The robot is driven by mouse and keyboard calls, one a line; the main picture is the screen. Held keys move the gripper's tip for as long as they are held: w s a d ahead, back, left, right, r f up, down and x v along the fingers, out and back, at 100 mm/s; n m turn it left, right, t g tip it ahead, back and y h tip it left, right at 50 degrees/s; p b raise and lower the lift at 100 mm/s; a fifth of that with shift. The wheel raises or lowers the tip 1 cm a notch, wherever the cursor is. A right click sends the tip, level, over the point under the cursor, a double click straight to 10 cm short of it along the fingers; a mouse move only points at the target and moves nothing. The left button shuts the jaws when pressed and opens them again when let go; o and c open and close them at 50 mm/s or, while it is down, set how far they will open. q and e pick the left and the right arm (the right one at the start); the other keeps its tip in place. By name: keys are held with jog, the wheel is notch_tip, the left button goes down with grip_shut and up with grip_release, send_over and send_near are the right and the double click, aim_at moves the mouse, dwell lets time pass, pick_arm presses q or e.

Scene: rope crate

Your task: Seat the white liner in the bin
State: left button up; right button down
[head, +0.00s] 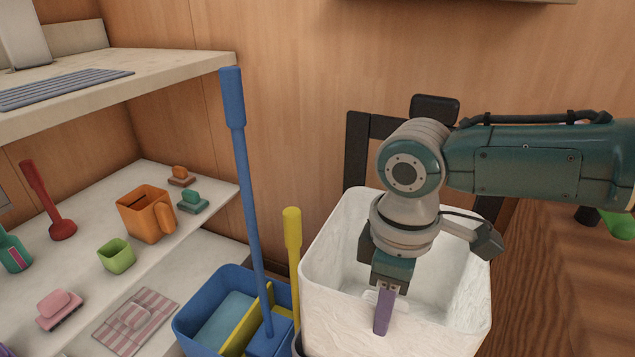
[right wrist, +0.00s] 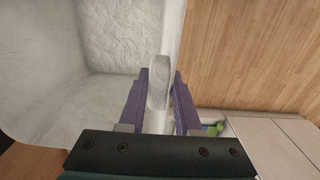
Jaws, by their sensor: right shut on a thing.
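The white liner (head: 340,312) is a deep, open-topped, box-shaped vessel with a marbled surface, at the lower right of the head view. My right gripper (head: 384,318) reaches down over it, with one purple finger showing at its near wall. In the right wrist view the liner (right wrist: 105,40) fills the left side. There my right gripper (right wrist: 160,78) has its two purple fingers on either side of a white upright part of the liner, shut on it. The bin cannot be made out clearly, and the liner's lower part is cut off. My left gripper is not in view.
A blue bucket (head: 186,335) with a blue-handled tool (head: 245,170) stands close left of the liner, beside a yellow handle (head: 292,240). Shelves at left hold an orange mug (head: 140,218) and brushes. A dark chair-like frame (head: 356,150) stands behind the liner.

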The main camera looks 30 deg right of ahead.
aim_at(377, 344)
jog(key=shift+f, duration=0.3)
jog(key=shift+f+b, duration=0.5)
jog(key=shift+b, duration=0.1)
dwell(0.4)
jog(key=shift+f+b, duration=0.4)
jog(key=shift+f, duration=0.1)
dwell(0.4)
jog(key=shift+f+b, duration=0.4)
jog(key=shift+f, duration=0.15)
dwell(0.3)
jog(key=shift+f+b, duration=0.4)
jog(key=shift+f, duration=0.1)
dwell(0.4)
jog(key=shift+f+b, duration=0.4)
jog(key=shift+f, duration=0.1)
dwell(0.3)
jog(key=shift+f+b, duration=0.4)
jog(key=shift+f, duration=0.15)
dwell(0.4)
jog(key=shift+f+b, duration=0.4)
jog(key=shift+f, duration=0.1)
jog(key=shift+f+b, duration=0.45)
jog(key=shift+f, duration=0.1)
dwell(0.7)
